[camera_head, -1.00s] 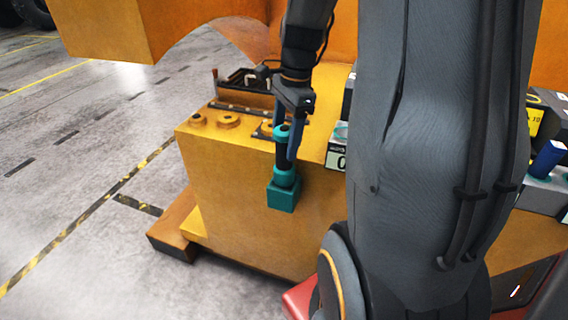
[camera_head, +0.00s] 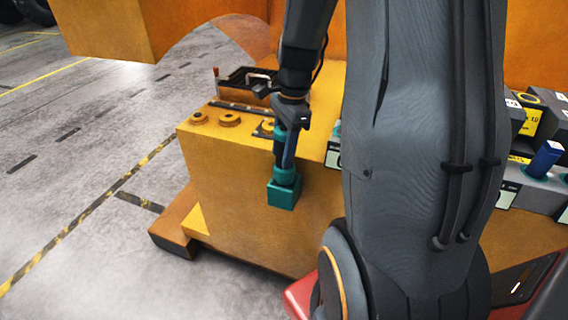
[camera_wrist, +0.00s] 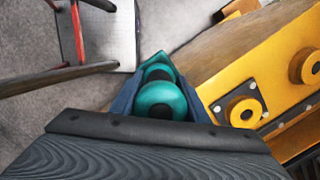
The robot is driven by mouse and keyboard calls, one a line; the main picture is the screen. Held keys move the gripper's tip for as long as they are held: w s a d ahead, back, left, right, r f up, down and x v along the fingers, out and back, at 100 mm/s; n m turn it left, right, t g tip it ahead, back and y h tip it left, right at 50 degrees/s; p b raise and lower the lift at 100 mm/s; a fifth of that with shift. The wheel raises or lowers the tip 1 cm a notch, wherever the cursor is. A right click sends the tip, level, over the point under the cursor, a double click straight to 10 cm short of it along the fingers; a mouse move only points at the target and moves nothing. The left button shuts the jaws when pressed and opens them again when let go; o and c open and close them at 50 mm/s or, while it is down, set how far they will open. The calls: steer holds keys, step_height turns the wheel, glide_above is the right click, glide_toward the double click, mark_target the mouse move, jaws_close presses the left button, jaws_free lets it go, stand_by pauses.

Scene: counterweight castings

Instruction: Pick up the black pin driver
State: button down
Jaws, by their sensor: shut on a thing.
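A pin driver hangs upright in front of the yellow casting's near face, with a teal block (camera_head: 284,193) at its lower end and teal rounded parts above. Its dark shaft is mostly hidden by my gripper. My gripper (camera_head: 284,150) points down and is shut on this teal-and-black driver. In the wrist view, the teal round top (camera_wrist: 160,98) with a dark centre sits between the blue-grey fingers of my gripper (camera_wrist: 160,105). I cannot tell whether the block touches the casting.
The yellow casting (camera_head: 235,185) carries round bosses (camera_head: 230,120) and a dark tray (camera_head: 240,80) on top. Open floor (camera_head: 85,160) lies left.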

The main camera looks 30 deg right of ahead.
mark_target(281, 129)
steer(key=shift+r, duration=0.1)
step_height(281, 129, up, 10)
steer(key=shift+f+b, duration=0.1)
steer(key=shift+b, duration=0.55)
step_height(281, 129, up, 10)
steer(key=p, duration=0.9)
